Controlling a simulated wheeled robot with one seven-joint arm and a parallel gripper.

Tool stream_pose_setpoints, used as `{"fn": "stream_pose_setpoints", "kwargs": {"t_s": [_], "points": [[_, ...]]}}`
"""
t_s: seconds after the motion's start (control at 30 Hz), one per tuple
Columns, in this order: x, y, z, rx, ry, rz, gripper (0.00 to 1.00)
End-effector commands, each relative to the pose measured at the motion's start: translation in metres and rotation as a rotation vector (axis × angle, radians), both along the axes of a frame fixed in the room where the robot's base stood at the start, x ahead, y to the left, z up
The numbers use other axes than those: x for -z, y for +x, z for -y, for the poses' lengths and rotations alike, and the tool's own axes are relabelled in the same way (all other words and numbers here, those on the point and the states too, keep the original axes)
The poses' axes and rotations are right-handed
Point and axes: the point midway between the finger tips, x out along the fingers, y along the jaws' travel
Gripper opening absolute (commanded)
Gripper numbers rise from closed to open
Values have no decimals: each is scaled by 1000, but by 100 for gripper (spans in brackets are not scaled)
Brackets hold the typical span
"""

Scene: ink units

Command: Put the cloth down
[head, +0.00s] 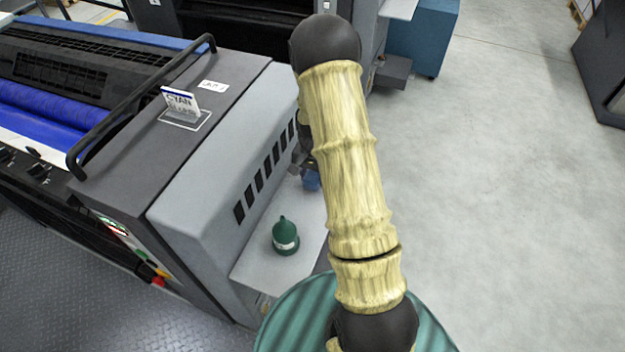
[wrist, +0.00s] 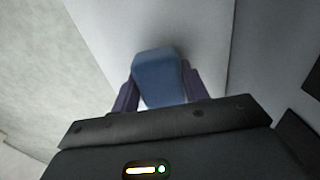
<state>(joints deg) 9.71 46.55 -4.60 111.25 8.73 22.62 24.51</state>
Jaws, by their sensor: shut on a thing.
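The cloth is a blue folded piece (wrist: 157,75) held between the two fingers of my gripper (wrist: 157,92) in the wrist view. My gripper is shut on it. In the head view a small blue part of the cloth (head: 311,181) shows beside my arm, over or on the grey shelf (head: 262,268) at the side of the press. My arm hides most of the gripper there. I cannot tell whether the cloth touches the shelf.
A dark green oil can (head: 285,236) stands on the shelf, nearer than the cloth. The grey press (head: 215,165) with a CYAN sign (head: 181,103) rises to the left of the shelf. Bare concrete floor (head: 500,190) lies open to the right.

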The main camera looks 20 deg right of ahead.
Motion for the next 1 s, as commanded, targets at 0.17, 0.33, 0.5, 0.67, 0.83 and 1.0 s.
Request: {"fn": "stream_pose_setpoints", "kwargs": {"t_s": [0.17, 0.33, 0.5, 0.67, 0.83, 1.0], "points": [[19, 0, -1, -2, 1, -1, 20], [19, 1, -3, -5, 1, 1, 20], [22, 0, -2, -4, 0, 0, 20], [22, 1, -2, -4, 0, 0, 66], [22, 0, -2, -4, 0, 0, 66], [18, 0, -2, -4, 0, 0, 66]]}}
